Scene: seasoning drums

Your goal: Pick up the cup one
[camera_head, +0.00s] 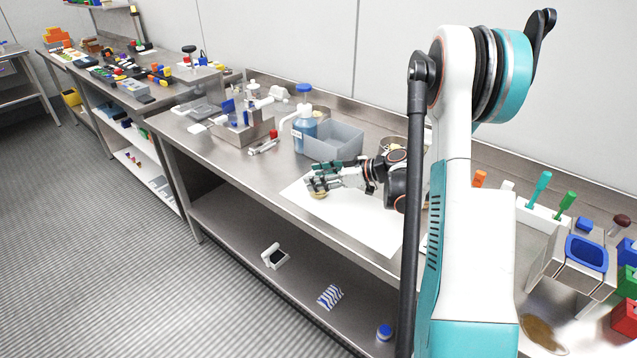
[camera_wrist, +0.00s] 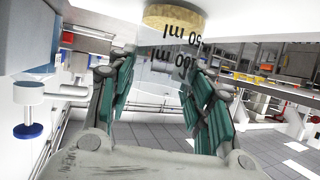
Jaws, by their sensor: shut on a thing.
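A clear cup with black "50 ml" and "100 ml" marks (camera_wrist: 172,45) is between the fingers of my gripper (camera_wrist: 157,78) in the wrist view. A tan, grainy layer shows at the cup's end at the top of that view. In the head view, my gripper (camera_head: 318,180) is low over the white sheet (camera_head: 372,226) on the steel bench, shut on the cup. Only a tan bit of the cup (camera_head: 318,195) shows below the fingers there. I cannot tell whether the cup touches the sheet.
A grey bin (camera_head: 334,142) and a blue bottle (camera_head: 304,132) stand just behind my gripper. A steel block with small parts (camera_head: 240,132) is to the left. Coloured tools and a blue-lined container (camera_head: 586,254) are at the right. The sheet's front part is clear.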

